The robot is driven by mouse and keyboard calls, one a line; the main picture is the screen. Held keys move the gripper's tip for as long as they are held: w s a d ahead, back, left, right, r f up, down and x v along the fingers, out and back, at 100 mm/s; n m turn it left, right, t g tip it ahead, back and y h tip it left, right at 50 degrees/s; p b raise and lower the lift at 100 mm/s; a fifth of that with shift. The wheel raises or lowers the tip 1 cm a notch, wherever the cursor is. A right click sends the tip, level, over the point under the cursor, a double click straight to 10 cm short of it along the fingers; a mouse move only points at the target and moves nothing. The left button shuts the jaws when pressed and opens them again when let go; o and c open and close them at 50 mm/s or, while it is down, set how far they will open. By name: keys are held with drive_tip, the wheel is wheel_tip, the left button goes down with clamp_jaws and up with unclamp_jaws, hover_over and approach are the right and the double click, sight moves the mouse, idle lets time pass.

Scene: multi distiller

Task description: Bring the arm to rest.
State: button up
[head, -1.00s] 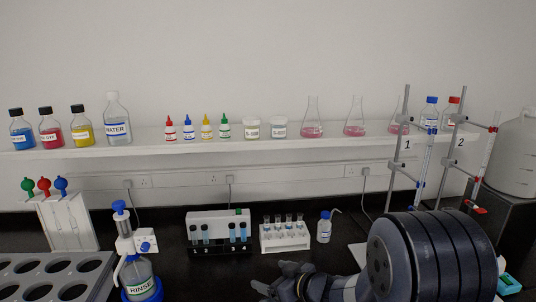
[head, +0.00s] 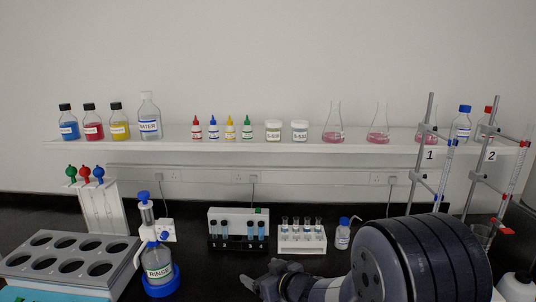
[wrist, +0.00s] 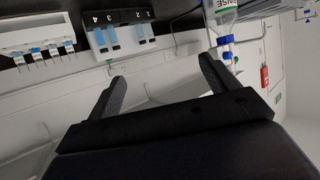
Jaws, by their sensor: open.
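My arm shows at the lower right of the head view, with its large dark joint in front. My gripper (head: 262,285) is at the bottom centre of that view, low in front of the racks. In the wrist view its two fingers (wrist: 162,85) are spread apart with nothing between them. The gripper is open and empty. The wrist view looks tilted, with the bench things along its top edge.
A rinse bottle (head: 160,265) stands left of my gripper, beside a grey rack with round holes (head: 70,262). A tube rack (head: 238,222) and a vial rack (head: 302,240) stand behind. Clamp stands (head: 420,170) are at the right. A shelf (head: 200,140) holds bottles and flasks.

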drive_tip(key=shift+w+d+p, duration=0.25)
drive_tip(key=shift+w+p, duration=0.1)
drive_tip(key=shift+w, duration=0.25)
drive_tip(key=shift+w+d+p, duration=0.25)
drive_tip(key=shift+w+p, duration=0.1)
drive_tip(key=shift+w, duration=0.3)
drive_tip(key=shift+w+d+p, duration=0.25)
drive_tip(key=shift+w+p, duration=0.1)
drive_tip(key=shift+w, duration=0.25)
drive_tip(key=shift+r, duration=0.1)
